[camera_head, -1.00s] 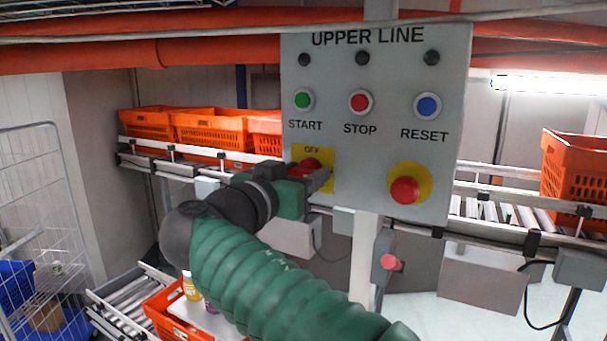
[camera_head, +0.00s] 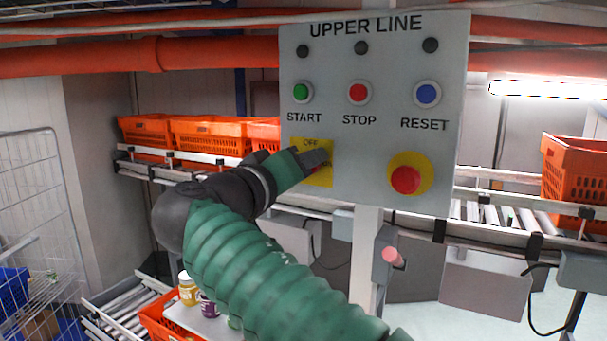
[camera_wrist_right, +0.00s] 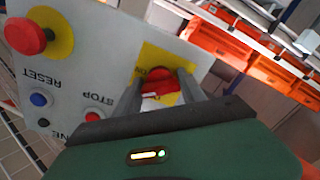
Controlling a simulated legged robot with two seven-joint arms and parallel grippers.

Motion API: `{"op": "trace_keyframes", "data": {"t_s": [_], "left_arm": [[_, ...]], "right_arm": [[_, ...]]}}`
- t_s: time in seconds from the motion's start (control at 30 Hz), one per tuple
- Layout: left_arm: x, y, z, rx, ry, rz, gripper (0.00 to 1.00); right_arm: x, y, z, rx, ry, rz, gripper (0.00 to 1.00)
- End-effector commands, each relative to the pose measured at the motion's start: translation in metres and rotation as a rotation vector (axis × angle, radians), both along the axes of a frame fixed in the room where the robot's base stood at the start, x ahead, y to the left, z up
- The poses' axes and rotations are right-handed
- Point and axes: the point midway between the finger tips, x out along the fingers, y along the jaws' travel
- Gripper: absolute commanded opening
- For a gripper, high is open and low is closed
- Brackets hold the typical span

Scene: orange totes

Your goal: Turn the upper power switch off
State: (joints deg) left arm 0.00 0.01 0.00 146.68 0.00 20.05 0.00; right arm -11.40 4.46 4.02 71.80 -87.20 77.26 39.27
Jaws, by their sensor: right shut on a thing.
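The power switch is a red rotary knob (camera_wrist_right: 158,78) on a yellow plate (camera_head: 322,180) marked OFF at its top, low on the left of the UPPER LINE panel (camera_head: 372,140). In the head view my right gripper (camera_head: 318,161) covers most of the knob. In the wrist view my right gripper (camera_wrist_right: 162,88) has one finger on each side of the knob and is shut on it. The knob's exact setting is hard to read because the fingers hide part of the plate. My left gripper is not in view.
The panel also carries green START (camera_head: 302,92), red STOP (camera_head: 358,92) and blue RESET (camera_head: 427,94) buttons. A red mushroom button (camera_head: 405,180) sits right of the switch. Orange totes (camera_head: 208,138) stand on the conveyor behind, and orange pipes (camera_head: 90,60) run above.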

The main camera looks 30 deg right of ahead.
Motion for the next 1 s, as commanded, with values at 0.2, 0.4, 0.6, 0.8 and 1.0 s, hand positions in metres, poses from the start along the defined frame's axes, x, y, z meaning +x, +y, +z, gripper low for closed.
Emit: {"op": "trace_keyframes", "data": {"t_s": [0.2, 0.4, 0.6, 0.8, 1.0], "left_arm": [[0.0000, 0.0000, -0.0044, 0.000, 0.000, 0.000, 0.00], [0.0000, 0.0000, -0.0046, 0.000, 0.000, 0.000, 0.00], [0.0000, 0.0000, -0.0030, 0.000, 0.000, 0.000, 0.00], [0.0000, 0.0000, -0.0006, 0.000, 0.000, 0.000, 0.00], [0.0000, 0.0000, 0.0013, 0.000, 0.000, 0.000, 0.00]], "right_arm": [[0.0017, 0.0015, -0.0025, -0.096, 0.183, 0.004, 0.07], [0.0019, 0.0015, -0.0023, -0.187, 0.351, 0.004, 0.07], [0.0020, 0.0016, -0.0021, -0.276, 0.515, 0.006, 0.07], [0.0023, 0.0019, -0.0026, -0.352, 0.657, 0.007, 0.07], [0.0024, 0.0021, -0.0033, -0.407, 0.759, 0.008, 0.07]]}}
